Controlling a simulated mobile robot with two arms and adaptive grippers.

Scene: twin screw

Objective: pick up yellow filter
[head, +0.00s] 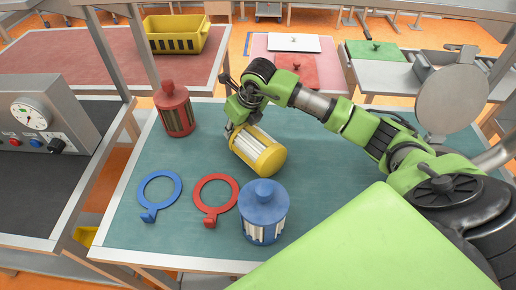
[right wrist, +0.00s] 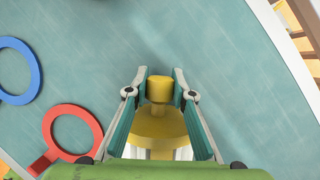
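The yellow filter (head: 262,152), a cylinder with yellow caps and pale ribs, is tilted far over on the teal table, its knob end toward the upper left. I cannot tell whether it rests on the table or is slightly raised. My right gripper (head: 233,128) is at that knob end. In the right wrist view, the fingertips of my right gripper (right wrist: 160,78) close on both sides of the yellow filter's knob (right wrist: 159,90); its cap and ribs show below, partly hidden by the gripper. My left gripper is not in view.
A red filter (head: 174,110) stands upright at the back left and a blue filter (head: 263,212) at the front. A blue ring (head: 146,183) and a red ring (head: 202,193) lie on the teal table (head: 320,185). A grey machine with a dial (head: 38,117) is at the left.

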